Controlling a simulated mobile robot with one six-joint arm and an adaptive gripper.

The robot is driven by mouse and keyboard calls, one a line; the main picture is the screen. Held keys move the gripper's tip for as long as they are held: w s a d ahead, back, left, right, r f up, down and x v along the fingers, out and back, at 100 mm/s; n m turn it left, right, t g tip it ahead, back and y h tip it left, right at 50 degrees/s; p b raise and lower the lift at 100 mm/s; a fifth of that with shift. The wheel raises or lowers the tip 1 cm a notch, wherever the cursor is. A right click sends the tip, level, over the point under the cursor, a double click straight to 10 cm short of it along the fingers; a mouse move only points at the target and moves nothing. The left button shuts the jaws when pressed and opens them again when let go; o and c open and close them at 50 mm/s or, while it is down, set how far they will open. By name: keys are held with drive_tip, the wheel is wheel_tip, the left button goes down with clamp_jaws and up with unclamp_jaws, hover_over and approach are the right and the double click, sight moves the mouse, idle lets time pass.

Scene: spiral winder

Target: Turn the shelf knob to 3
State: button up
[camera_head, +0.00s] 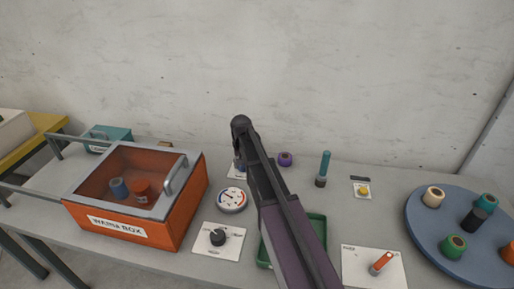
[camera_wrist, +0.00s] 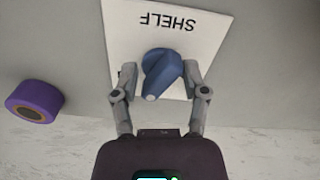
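The shelf knob (camera_wrist: 161,72) is blue with a pale-tipped pointer and sits on a white plate (camera_wrist: 125,25) marked SHELF, upside down in the wrist view. The pointer points toward the bottom of that view, slightly left. My gripper (camera_wrist: 160,78) is open, with one finger on each side of the knob. The right finger is very close to the knob, and I cannot tell whether it touches. No 3 mark is readable. In the head view my arm hides most of the shelf plate (camera_head: 235,173) and the gripper.
A purple roll (camera_wrist: 35,101) lies beside the plate; it also shows in the head view (camera_head: 285,159). An orange WARM BOX (camera_head: 186,212), a round gauge (camera_head: 232,200), a black knob (camera_head: 218,237), a green tray (camera_head: 265,252) and a blue turntable (camera_head: 425,225) stand around.

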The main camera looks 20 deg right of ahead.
drive_tip(key=n, duration=0.5)
drive_tip(key=shift+d, duration=0.2)
drive_tip(key=n, duration=0.4)
drive_tip(key=shift+d+n, duration=0.1)
drive_tip(key=shift+n, duration=0.2)
wheel_tip(320, 180, up, 14)
drive_tip(key=p, duration=1.4)
drive_tip(key=s+r+m+p, duration=0.3)
drive_tip(key=s+r+p, duration=0.2)
drive_tip(key=s, duration=0.5)
drive_tip(key=s+r+m+p, duration=0.2)
drive_tip(key=s+r+p, duration=0.3)
drive_tip(key=s, duration=0.5)
drive_tip(key=shift+s+a+m, duration=0.2)
drive_tip(key=shift+m, duration=0.2)
drive_tip(key=shift+w+f, duration=0.1)
drive_tip(key=w+f+b, duration=0.5)
drive_tip(key=w, duration=0.5)
drive_tip(key=w+f+b, duration=0.5)
drive_tip(key=w, duration=0.5)
drive_tip(key=shift+w, duration=0.4)
drive_tip(key=shift+f+b, duration=0.15)
drive_tip(key=shift+b, duration=0.15)
